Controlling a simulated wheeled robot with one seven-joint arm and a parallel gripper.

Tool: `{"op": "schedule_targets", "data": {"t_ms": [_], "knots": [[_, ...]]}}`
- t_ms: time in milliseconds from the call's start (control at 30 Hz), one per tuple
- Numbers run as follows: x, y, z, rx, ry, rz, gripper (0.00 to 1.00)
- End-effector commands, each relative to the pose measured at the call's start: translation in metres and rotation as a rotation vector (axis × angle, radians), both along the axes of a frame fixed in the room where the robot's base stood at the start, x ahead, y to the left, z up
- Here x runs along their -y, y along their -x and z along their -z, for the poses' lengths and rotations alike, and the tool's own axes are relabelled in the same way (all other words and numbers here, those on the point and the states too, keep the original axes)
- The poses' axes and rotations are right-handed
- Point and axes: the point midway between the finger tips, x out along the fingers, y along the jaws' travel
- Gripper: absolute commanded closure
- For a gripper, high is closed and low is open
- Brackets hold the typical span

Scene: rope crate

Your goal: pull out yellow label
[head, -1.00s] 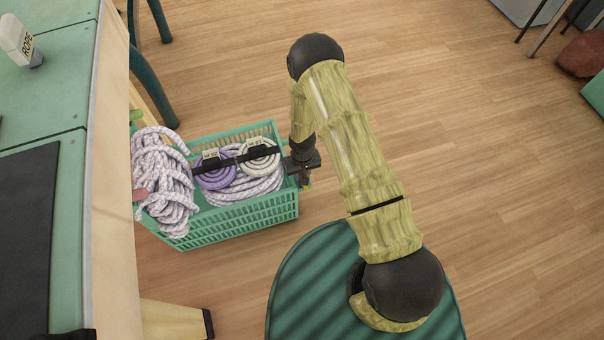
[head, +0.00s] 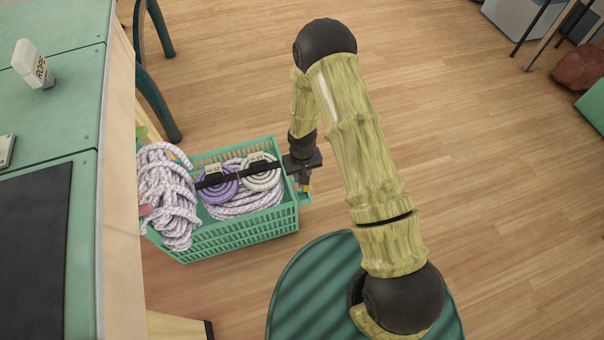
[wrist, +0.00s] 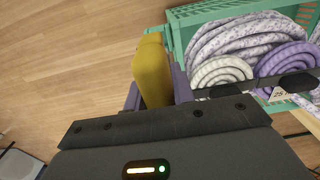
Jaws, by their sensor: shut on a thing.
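The yellow label (wrist: 152,72) stands between the two fingers of my gripper (wrist: 155,92) in the wrist view, and the gripper is shut on it. In the head view my gripper (head: 304,180) is at the right end of the green crate (head: 240,231), just outside its end wall. The green crate's corner (wrist: 182,16) is close beside the label in the wrist view. I cannot tell whether the label still touches the crate or a holder on it.
The crate holds a purple rope coil (head: 219,187), a white rope coil (head: 262,176) and a thick speckled rope bundle (head: 166,195) over its left end. A green-topped table (head: 60,120) stands at left. Wooden floor (head: 450,160) to the right is clear.

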Motion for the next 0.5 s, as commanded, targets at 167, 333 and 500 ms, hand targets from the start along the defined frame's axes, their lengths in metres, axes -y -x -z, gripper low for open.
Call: {"op": "schedule_targets", "data": {"t_ms": [167,333,500], "knots": [[0.0,-0.0001,0.0001,0.0,0.0,0.0,1.0],[0.0001,0.0,0.0016,0.0,0.0,0.0,1.0],[0.0001,0.0,0.0046,0.0,0.0,0.0,1.0]]}}
